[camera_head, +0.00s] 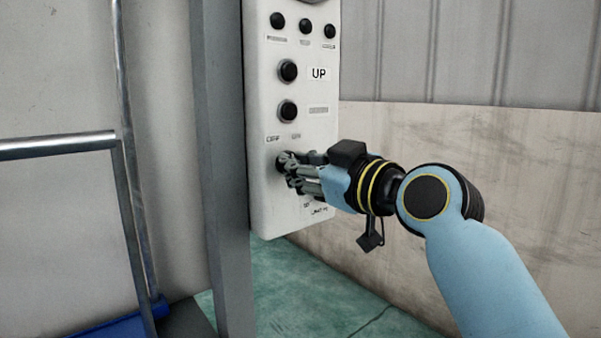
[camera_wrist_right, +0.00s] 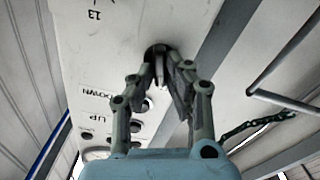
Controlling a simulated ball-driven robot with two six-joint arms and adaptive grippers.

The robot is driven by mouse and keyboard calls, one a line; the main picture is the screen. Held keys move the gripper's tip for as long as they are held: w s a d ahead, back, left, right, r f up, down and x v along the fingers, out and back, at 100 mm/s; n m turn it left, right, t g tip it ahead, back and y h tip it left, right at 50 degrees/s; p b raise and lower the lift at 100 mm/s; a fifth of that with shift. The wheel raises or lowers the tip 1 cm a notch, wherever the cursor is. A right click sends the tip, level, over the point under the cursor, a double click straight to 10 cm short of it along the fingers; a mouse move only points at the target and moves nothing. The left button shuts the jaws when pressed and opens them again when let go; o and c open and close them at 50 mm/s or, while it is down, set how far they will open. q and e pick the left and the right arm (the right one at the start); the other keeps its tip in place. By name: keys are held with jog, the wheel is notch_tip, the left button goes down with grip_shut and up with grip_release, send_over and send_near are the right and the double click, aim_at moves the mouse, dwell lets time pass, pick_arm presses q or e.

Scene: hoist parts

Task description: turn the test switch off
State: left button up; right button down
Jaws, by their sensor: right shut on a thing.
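The white control panel (camera_head: 262,214) hangs on a grey post and bears black buttons and switches. The test switch (camera_head: 281,162) is a dark round knob low on the panel, under small labels that look like OFF and ON. My right gripper (camera_head: 287,163) is at this knob, its fingers shut on it and hiding much of it. In the right wrist view the dark switch (camera_wrist_right: 158,50) shows between the fingertips of the right gripper (camera_wrist_right: 166,72). Which way the knob is turned cannot be told. My left gripper is not in view.
Above the switch are two larger black buttons, the upper (camera_head: 288,71) beside an UP label, and several smaller ones. The grey post (camera_head: 222,170) stands left of the panel, with a metal rail (camera_head: 60,147) further left.

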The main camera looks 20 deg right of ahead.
jog(key=shift+n+b, duration=0.3)
jog(key=shift+n, duration=0.7)
jog(key=c, duration=1.3)
grip_release()
jog(key=shift+c, duration=0.2)
jog(key=shift+s, duration=0.15)
jog(key=v, duration=1.1)
jog(key=shift+s, duration=0.4)
jog(key=shift+d, duration=0.1)
